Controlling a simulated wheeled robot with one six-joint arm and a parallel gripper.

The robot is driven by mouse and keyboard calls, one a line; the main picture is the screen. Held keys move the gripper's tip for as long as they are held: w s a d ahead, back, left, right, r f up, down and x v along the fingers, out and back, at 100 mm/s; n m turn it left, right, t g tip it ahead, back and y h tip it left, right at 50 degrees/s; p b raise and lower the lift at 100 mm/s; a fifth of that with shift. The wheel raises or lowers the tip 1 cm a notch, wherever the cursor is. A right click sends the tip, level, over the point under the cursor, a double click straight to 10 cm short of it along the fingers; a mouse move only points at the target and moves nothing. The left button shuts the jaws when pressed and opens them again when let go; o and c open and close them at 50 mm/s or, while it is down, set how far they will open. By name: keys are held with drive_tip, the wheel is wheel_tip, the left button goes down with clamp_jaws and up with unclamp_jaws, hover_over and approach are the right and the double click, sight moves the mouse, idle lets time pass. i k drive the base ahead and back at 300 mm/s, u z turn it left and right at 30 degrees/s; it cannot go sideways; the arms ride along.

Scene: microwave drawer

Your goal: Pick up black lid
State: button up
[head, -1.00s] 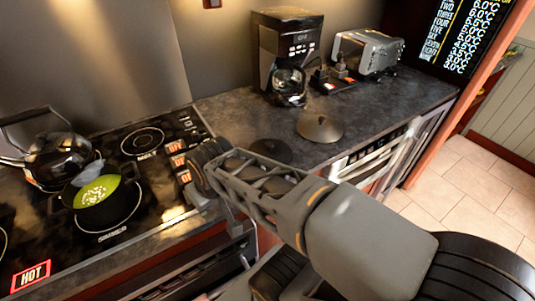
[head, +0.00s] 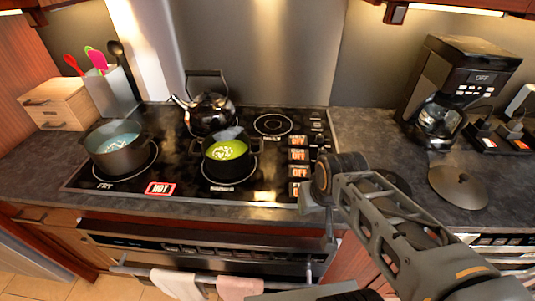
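A black lid (head: 398,181) lies on the dark counter right of the stove, mostly hidden behind my arm. A second, grey-brown lid with a small knob (head: 458,186) lies flat on the counter further right, in front of the coffee maker. My arm reaches in from the lower right. My gripper (head: 318,208) is at the arm's far end, near the stove's right front edge, left of both lids. Its fingers are too unclear to tell open from shut.
A green-filled pot (head: 226,150), a grey pot (head: 118,150) and a kettle (head: 210,108) stand on the stove (head: 160,176), which has a lit HOT sign. The coffee maker (head: 460,85) stands behind the lids. Towels (head: 178,283) hang from the oven handle.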

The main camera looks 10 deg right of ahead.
sight(399, 182)
drive_tip(key=k, duration=0.5)
drive_tip(key=u, duration=2.35)
drive_tip(key=k, duration=1.35)
drive_tip(key=z, duration=1.75)
drive_tip(key=i, duration=0.5)
